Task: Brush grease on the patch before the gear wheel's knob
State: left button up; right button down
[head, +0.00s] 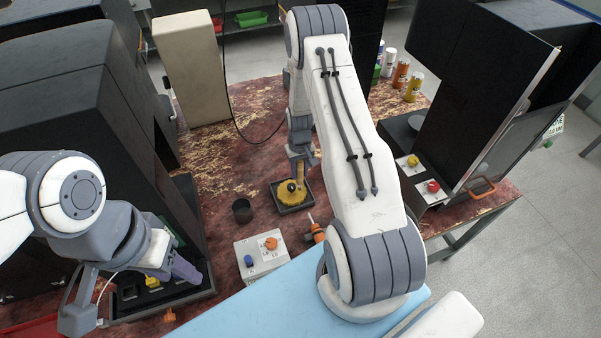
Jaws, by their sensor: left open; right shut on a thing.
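A yellow gear wheel (285,196) with a black knob (291,187) lies in a dark square tray (294,208) on the mottled red table. My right gripper (299,163) points down just behind the knob, over the wheel's far side. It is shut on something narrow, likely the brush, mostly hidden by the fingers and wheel. I cannot tell whether its tip touches the wheel. The grease patch cannot be made out. A dark open cup (242,211) stands left of the tray. My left gripper (130,291) is open and empty at the lower left, beside the black machine.
A control box (262,257) with blue and orange knobs and an orange tool (315,230) lie in front of the tray. Black machines (75,110) stand left and right (470,95). Orange and white cans (413,86) are at the back. A beige block (190,65) stands behind.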

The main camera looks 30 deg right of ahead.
jog(key=shift+r+p, duration=0.7)
jog(key=shift+r, duration=0.7)
